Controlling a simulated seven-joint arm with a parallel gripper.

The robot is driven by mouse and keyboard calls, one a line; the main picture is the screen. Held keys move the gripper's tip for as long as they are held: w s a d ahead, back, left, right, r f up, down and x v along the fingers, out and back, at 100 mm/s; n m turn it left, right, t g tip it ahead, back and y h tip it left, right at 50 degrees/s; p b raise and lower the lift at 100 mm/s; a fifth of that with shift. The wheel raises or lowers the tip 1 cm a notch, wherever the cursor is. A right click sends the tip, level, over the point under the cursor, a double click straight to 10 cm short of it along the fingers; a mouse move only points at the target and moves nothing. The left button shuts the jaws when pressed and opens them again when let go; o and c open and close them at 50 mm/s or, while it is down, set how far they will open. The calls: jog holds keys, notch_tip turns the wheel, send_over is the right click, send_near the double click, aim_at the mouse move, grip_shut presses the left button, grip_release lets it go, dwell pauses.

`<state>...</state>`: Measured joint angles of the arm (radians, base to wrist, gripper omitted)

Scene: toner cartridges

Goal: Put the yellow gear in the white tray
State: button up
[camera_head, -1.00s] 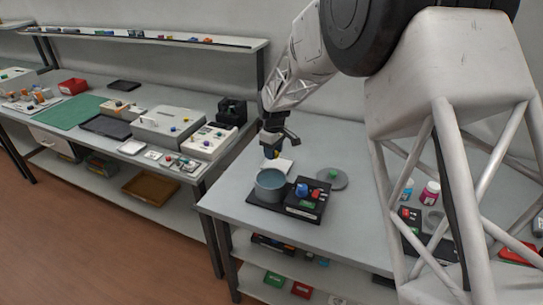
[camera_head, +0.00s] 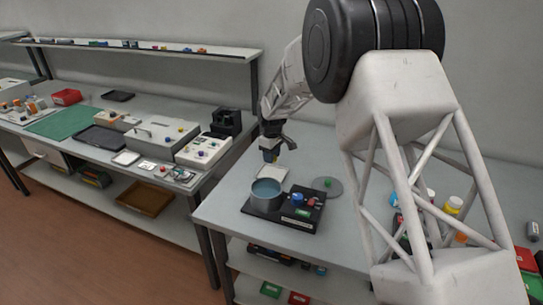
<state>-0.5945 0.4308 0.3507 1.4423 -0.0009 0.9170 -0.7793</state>
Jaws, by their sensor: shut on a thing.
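My gripper (camera_head: 271,153) is over the near bench, just above and behind a round grey-blue pot. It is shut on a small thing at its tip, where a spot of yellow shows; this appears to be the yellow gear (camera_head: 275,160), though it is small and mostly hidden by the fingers. A white tray (camera_head: 274,174), flat and square, lies on the bench below the gripper. The pot hides part of its front edge. The held thing appears apart from the tray.
The pot (camera_head: 266,194) stands on a black base (camera_head: 284,221) with blue and red knobs. A grey disc with a green knob (camera_head: 327,184) lies to the right. Bottles, including a yellow one (camera_head: 454,204), stand behind my arm. The left bench holds boxes and a green mat (camera_head: 64,122).

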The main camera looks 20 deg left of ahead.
aim_at(272, 174)
jog(key=shift+f, duration=0.15)
jog(key=shift+f, duration=2.25)
jog(key=shift+f, duration=0.6)
dwell(0.7)
dwell(0.4)
jog(key=o, duration=1)
jog(key=shift+r, duration=0.1)
jog(key=shift+r, duration=2.05)
jog(key=shift+d+r, duration=0.1)
